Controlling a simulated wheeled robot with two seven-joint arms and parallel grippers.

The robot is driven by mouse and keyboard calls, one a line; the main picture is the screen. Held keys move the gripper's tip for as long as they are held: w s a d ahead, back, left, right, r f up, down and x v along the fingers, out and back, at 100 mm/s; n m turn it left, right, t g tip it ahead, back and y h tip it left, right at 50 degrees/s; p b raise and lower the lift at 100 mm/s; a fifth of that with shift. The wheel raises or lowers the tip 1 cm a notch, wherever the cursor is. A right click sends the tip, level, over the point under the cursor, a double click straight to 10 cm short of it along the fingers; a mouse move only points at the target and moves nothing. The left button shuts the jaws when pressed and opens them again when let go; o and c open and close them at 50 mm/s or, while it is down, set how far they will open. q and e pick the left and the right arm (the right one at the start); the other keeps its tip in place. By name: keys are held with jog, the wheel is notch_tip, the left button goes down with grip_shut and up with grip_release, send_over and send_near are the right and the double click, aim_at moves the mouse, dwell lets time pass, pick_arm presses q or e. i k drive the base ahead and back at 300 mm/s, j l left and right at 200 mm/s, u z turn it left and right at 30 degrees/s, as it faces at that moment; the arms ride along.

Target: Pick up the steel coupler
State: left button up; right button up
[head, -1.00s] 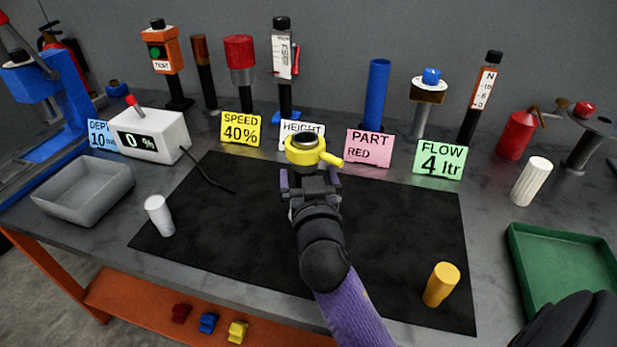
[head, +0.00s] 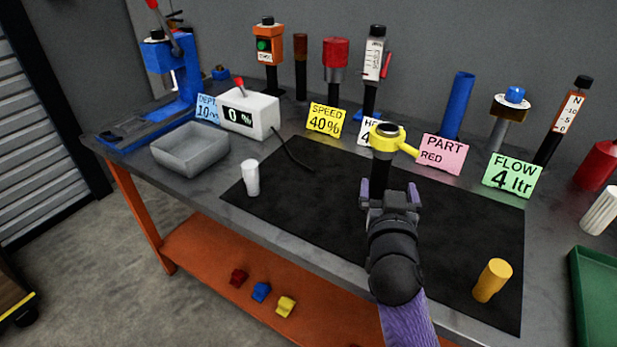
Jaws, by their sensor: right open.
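A pale silver-white cylinder (head: 251,178), which looks like the steel coupler, stands upright at the left edge of the black mat (head: 300,208). My right gripper (head: 390,192) is open and empty over the mat's middle, well to the right of this cylinder. Its fingers point away towards the back of the bench, in front of a dark post with a yellow collar (head: 405,148). My gripper hides the post's lower part. My left gripper is out of view.
A brass-coloured cylinder (head: 492,280) stands at the mat's front right; a ribbed white one (head: 601,209) is at the right edge. A grey tray (head: 190,150) and a control box (head: 262,122) stand behind the silver-white cylinder. Signs and tall devices line the back. A green tray (head: 590,300) is at right.

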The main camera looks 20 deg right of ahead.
aim_at(249, 170)
jog(key=i+j+z, duration=0.45)
jog(key=j, duration=0.2)
jog(key=i+j+z, duration=0.2)
jog(key=j, duration=0.2)
jog(key=j+z, duration=0.2)
jog(key=j, duration=0.2)
jog(key=i+j+z, duration=0.2)
jog(key=j, duration=0.2)
jog(key=k, duration=0.05)
